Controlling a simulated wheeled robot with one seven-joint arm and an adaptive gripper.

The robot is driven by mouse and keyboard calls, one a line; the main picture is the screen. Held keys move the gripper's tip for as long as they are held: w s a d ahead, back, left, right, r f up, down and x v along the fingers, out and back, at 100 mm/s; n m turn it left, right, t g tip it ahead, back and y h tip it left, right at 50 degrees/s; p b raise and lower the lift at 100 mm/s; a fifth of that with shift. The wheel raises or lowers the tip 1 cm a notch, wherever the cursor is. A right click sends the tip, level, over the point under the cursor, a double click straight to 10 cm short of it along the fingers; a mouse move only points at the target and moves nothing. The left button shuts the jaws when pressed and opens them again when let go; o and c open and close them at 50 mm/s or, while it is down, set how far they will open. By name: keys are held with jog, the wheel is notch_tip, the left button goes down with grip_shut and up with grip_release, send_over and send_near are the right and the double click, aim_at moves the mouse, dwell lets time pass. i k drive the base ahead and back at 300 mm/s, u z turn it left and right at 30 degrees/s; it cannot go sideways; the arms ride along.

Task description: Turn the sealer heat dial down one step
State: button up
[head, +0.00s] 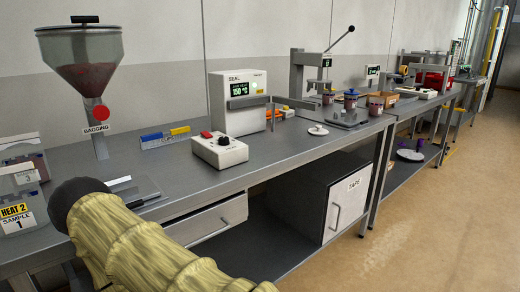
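The sealer (222,104) is a white box marked SEAL on the bench, with a green-lit display (240,89) that reads 150 °C. In front of it sits a small white control box (219,155) with a black round dial (223,141) on top and a red button (206,134) at its left. The dial's pointer setting is too small to read. A yellow card (14,212) at the far left reads HEAT 2, SAMPLE 1. My arm, in a pale yellow sleeve, fills the lower left, well short of the control box. My gripper cannot be made out.
A hopper (85,65) marked BAGGING stands at the back left. A blue and yellow holder (166,138) lies between it and the control box. A lever press (318,68) and several cups stand to the right. A drawer (212,220) and cabinet are below; open floor lies right.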

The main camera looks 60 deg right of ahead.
aim_at(223, 141)
jog(key=z, duration=1.65)
